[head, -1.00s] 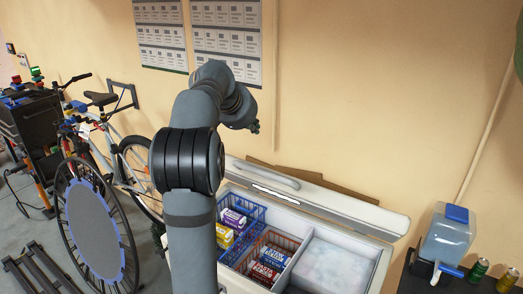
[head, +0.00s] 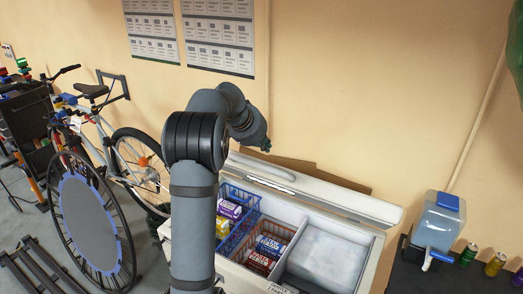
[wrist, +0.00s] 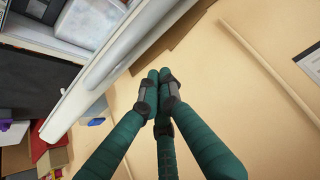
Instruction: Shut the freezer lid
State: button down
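The white chest freezer (head: 368,262) stands against the wall with its lid (head: 335,198) raised and tilted back. A long pale handle (head: 262,166) runs along the lid. The lid also shows in the wrist view (wrist: 85,92) as a slanting white slab at the left. My gripper (head: 266,147) is behind my forearm, near the wall and just above the lid's left part. In the wrist view my gripper's green fingers (wrist: 160,82) have their tips together and hold nothing. The tips appear apart from the lid. My arm hides part of the freezer's left end.
Inside the freezer are a blue basket (head: 235,232), a red-brown basket (head: 265,252) with packages, and a frosty compartment (head: 328,260). Cardboard (head: 345,184) stands behind the lid. A water dispenser (head: 437,222) and cans (head: 495,264) are at the right. A bicycle (head: 140,165) is at the left.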

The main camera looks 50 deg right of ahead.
jog(key=shift+w+a+f, duration=0.1)
jog(key=shift+a+f, duration=0.8)
jog(key=shift+a, duration=0.25)
jog(key=shift+d+f, duration=0.15)
jog(key=shift+f, duration=0.05)
jog(key=shift+a, duration=0.2)
